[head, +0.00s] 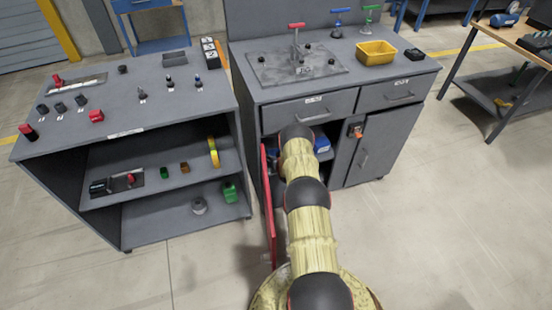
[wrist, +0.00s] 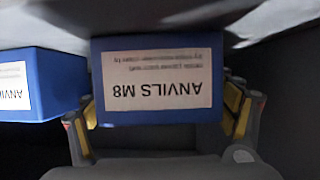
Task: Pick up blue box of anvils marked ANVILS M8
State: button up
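The blue box (wrist: 215,120) with a white label reading ANVILS M8, upside down in the wrist view, is straight ahead of my gripper (wrist: 160,112). One yellow-padded finger is at each side of the box, close to its edges. I cannot tell whether the pads touch it. In the head view, my arm reaches into the open lower compartment of the grey cabinet (head: 352,162), and my gripper is hidden there. Some blue (head: 322,146) shows inside beside my arm; which box it is cannot be told.
A second blue box (wrist: 55,70), its label partly cut off, stands to the left in the wrist view. A dark surface hangs close above the boxes. The red door (head: 268,205) stands open left of my arm. A grey shelf bench (head: 165,125) stands further left.

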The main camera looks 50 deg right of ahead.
jog(key=c, duration=1.4)
jog(key=shift+c, duration=0.2)
